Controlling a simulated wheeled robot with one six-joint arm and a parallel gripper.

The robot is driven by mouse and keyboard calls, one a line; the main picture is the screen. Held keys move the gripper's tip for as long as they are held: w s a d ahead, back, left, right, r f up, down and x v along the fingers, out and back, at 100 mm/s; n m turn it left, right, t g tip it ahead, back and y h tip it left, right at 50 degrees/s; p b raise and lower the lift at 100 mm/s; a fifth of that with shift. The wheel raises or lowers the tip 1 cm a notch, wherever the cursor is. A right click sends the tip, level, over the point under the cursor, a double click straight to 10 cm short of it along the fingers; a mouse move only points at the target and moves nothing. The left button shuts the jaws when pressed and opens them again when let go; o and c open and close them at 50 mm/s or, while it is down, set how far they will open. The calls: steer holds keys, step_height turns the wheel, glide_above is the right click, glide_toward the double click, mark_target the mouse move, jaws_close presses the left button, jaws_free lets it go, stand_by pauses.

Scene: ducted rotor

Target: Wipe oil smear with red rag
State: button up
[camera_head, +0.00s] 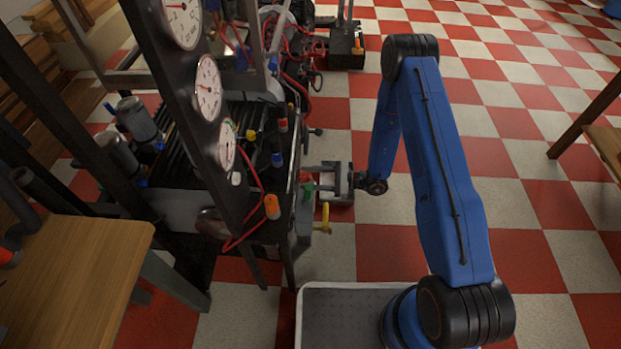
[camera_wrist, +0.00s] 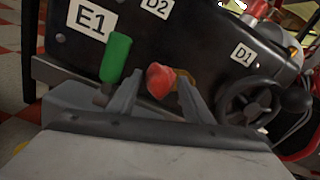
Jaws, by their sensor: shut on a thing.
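My gripper (camera_wrist: 160,88) reaches toward a black labelled panel (camera_wrist: 185,45) in the wrist view. Its two fingers are shut on a small, rounded red bundle, which looks like the red rag (camera_wrist: 159,81). The rag is at the fingertips, close to the panel face; I cannot tell whether it touches. A brownish patch (camera_wrist: 183,77) shows just right of the rag, partly hidden by the right finger; it may be the oil smear.
A green handle (camera_wrist: 116,56) stands close left of the fingers, and a black handwheel (camera_wrist: 250,103) close right. A yellow handle (camera_head: 325,218) hangs below the gripper. Gauges (camera_head: 208,86) and red hoses crowd the machine. Checkered floor (camera_head: 520,150) lies open at right.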

steer(key=shift+a, duration=0.4)
steer(key=shift+w, duration=0.1)
steer(key=w, duration=0.7)
steer(key=shift+d, duration=0.2)
steer(key=shift+w, duration=0.1)
stand_by(0.5)
steer(key=shift+s+a, duration=0.15)
steer(key=shift+s, duration=3.6)
steer(key=d, duration=0.6)
steer(key=shift+d, duration=0.1)
